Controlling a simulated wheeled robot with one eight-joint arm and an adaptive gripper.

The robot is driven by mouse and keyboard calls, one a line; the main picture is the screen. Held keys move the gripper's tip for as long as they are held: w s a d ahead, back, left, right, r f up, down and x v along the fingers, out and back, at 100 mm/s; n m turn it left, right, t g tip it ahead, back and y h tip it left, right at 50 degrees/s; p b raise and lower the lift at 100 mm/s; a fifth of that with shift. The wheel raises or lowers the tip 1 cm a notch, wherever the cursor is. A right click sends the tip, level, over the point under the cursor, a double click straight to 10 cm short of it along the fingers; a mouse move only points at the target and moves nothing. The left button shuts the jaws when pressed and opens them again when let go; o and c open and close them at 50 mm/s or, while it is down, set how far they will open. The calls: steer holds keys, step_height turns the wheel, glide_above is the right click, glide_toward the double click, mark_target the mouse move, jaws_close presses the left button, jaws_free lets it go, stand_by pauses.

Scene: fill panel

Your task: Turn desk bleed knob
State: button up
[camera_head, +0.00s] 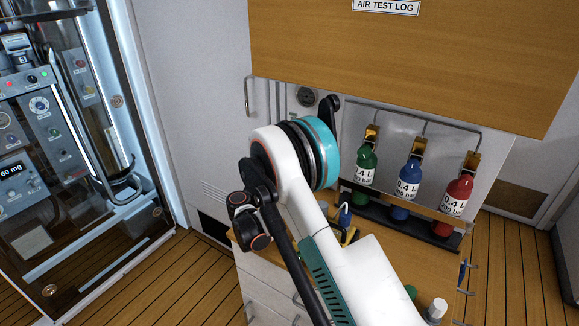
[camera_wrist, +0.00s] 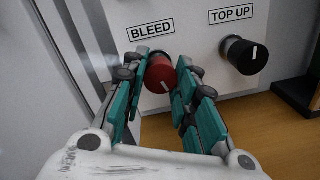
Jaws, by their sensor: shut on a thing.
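In the wrist view the red bleed knob (camera_wrist: 161,74) sits on a pale panel (camera_wrist: 190,38) under a label reading BLEED (camera_wrist: 152,29). A white pointer line shows on its face, near the lower middle. My gripper (camera_wrist: 161,80) has its two teal-padded fingers on either side of the knob, shut on it. In the head view my arm hides the knob and the gripper's fingers.
A black knob (camera_wrist: 243,55) labelled TOP UP is right of the red knob. In the head view, green (camera_head: 366,164), blue (camera_head: 408,180) and red (camera_head: 458,196) bottles stand in a rack. A wooden board (camera_head: 400,60) overhangs the desk. A glass-fronted cabinet (camera_head: 60,150) is at left.

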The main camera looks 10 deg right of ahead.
steer(key=n, duration=0.4)
steer(key=shift+n, duration=0.4)
steer(key=shift+s+f+n+t, duration=0.1)
steer(key=shift+n+t, duration=0.2)
steer(key=shift+n, duration=1.6)
steer(key=o, duration=1)
steer(key=shift+o, duration=0.2)
